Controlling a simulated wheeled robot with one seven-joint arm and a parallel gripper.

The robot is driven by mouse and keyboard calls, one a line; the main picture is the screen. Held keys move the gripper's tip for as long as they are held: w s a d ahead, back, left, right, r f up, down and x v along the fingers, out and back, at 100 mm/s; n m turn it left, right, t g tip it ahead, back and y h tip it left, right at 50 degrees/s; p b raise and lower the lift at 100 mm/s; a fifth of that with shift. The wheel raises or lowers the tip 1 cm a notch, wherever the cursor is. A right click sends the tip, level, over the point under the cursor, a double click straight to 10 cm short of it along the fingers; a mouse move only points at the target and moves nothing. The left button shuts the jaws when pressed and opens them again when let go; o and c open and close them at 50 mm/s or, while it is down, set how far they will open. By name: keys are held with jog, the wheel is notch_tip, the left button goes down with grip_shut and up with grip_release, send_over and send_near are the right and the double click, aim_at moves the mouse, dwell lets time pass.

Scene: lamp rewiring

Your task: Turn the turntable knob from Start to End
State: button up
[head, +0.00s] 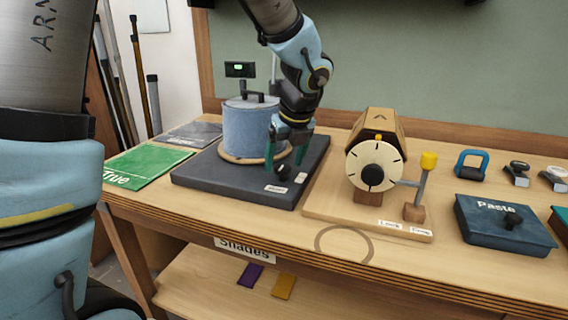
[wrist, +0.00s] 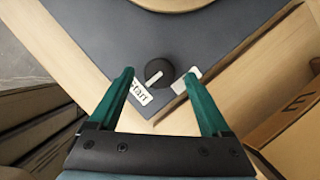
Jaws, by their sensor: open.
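The turntable knob (head: 284,173) is small, round and black, on the front corner of the dark grey turntable base (head: 222,185). In the wrist view the knob (wrist: 158,72) has a white pointer line slanting down-left, toward the Start label (wrist: 140,92). A second white label (wrist: 184,81) lies right of the knob, partly hidden by a finger, its text unreadable. My gripper (head: 286,158) is open and points down over the knob. Its teal fingers (wrist: 159,76) stand on either side of the knob, apart from it.
A blue-grey drum (head: 249,127) with a black handle stands on the turntable behind my gripper. A wooden device with a cream dial (head: 373,166) and a yellow-tipped lever (head: 427,163) stands to the right. A green True panel (head: 146,166) lies left.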

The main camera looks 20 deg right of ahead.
jog(key=shift+w+f, duration=0.2)
jog(key=shift+f, duration=0.35)
grip_shut()
dwell(0.4)
